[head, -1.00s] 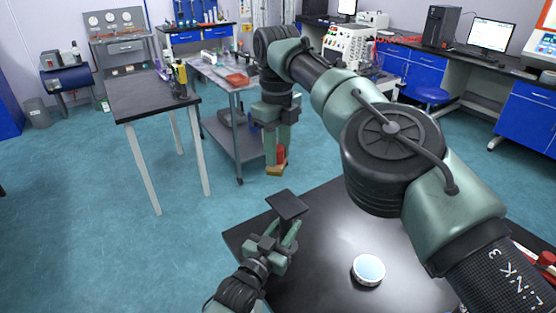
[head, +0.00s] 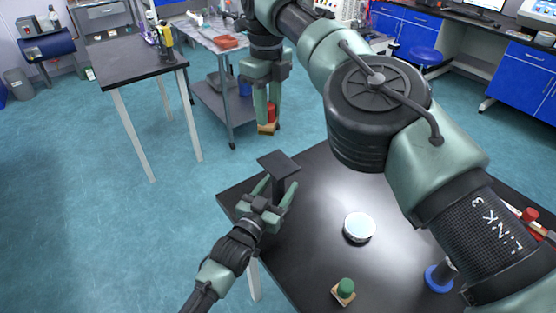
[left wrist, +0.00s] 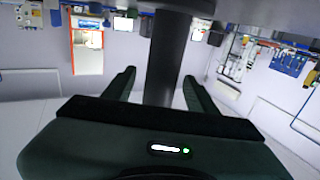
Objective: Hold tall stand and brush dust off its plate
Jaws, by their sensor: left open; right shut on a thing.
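The tall stand has a flat black plate (head: 278,163) on a dark post (head: 286,186) at the near table's left corner. My left gripper (head: 278,190) is open below the plate, with a finger on each side of the post. In the left wrist view the post (left wrist: 166,55) rises upright between the two spread fingers. My right gripper (head: 266,104) is shut on a brush (head: 267,129) with a red handle and tan lower end, pointing down. The brush is apart from the plate, above and left of it in the picture. I cannot make out dust on the plate.
On the black table (head: 320,180) lie a round silver-rimmed dish (head: 360,227), a green-topped piece (head: 345,289) and a blue-based object (head: 438,278). My right arm covers part of the table's right side. A dark side table (head: 115,65) and grey cart (head: 225,100) stand beyond.

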